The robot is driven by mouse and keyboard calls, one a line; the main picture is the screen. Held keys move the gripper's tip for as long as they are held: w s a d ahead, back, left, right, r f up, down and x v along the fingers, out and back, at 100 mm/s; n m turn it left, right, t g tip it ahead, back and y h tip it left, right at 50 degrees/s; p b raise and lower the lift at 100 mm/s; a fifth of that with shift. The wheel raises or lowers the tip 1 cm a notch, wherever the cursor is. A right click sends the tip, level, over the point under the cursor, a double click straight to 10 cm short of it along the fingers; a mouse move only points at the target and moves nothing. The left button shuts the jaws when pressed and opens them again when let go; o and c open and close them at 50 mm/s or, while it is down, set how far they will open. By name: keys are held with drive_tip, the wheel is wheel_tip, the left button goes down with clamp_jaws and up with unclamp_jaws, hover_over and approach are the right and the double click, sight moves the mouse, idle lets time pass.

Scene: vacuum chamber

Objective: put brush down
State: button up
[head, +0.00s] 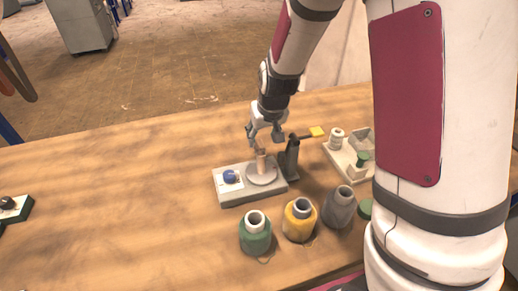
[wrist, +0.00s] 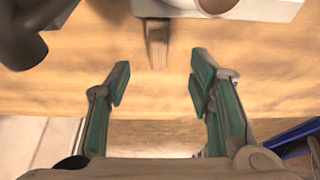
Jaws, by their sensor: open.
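A tan, wooden-looking upright piece, apparently the brush (head: 261,161), stands over the pale round disc (head: 262,176) on a grey base block (head: 236,199). It also shows in the wrist view as a brown, block-like end (wrist: 157,42) at the top middle, ahead of the fingertips. My gripper (head: 265,136) is just above and behind it in the head view. In the wrist view my gripper (wrist: 160,82) has its green-padded fingers wide apart, with only bare table between them. Bristles cannot be made out.
A dark upright post (head: 290,158) with a yellow-tipped arm (head: 317,132) stands close right of the gripper. A pale tray (head: 350,160) is at right. The table's left is mostly clear.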

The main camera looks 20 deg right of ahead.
sight(261, 144)
drive_tip(key=shift+x, duration=3.95)
drive_tip(key=shift+d, duration=0.1)
clamp_jaws()
